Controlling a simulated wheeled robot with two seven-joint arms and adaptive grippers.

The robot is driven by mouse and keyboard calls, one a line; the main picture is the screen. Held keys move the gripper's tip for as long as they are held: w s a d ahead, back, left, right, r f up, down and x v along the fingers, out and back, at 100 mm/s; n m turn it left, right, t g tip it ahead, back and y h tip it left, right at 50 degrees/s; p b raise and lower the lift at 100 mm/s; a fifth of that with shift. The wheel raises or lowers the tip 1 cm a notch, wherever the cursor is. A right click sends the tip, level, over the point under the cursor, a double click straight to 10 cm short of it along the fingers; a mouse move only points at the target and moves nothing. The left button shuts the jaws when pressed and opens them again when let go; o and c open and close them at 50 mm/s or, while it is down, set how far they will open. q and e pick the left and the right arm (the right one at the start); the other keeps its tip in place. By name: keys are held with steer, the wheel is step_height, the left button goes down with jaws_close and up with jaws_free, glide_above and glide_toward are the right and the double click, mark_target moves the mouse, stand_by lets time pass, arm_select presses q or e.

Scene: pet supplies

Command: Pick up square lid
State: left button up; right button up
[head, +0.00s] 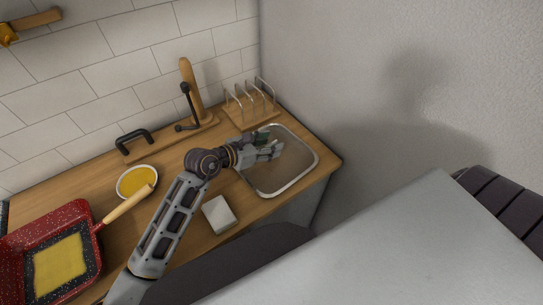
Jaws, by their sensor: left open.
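A flat, rounded-square piece with a pale rim and a brownish middle (289,175) lies at the right end of the wooden counter. It looks like the square lid, though I cannot tell it surely from a sink or tray. My left gripper (277,148) is open over its upper left part, with the fingers pointing right. The arm hides its left edge. I cannot tell whether the fingers touch it. A small dark green thing (262,135) shows beside the fingers; its shape is unclear. My right gripper is not in view.
A wooden rack with metal loops (250,105) stands behind the lid. A black tap (187,100) and dark handle (134,140) are farther left. A white block (219,215), yellow-filled bowl (137,181) and red speckled pan (80,215) occupy the counter. A wall rises behind.

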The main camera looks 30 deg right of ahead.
arm_select(q)
jaws_close()
stand_by(0.6)
steer(key=shift+r, duration=0.1)
stand_by(0.3)
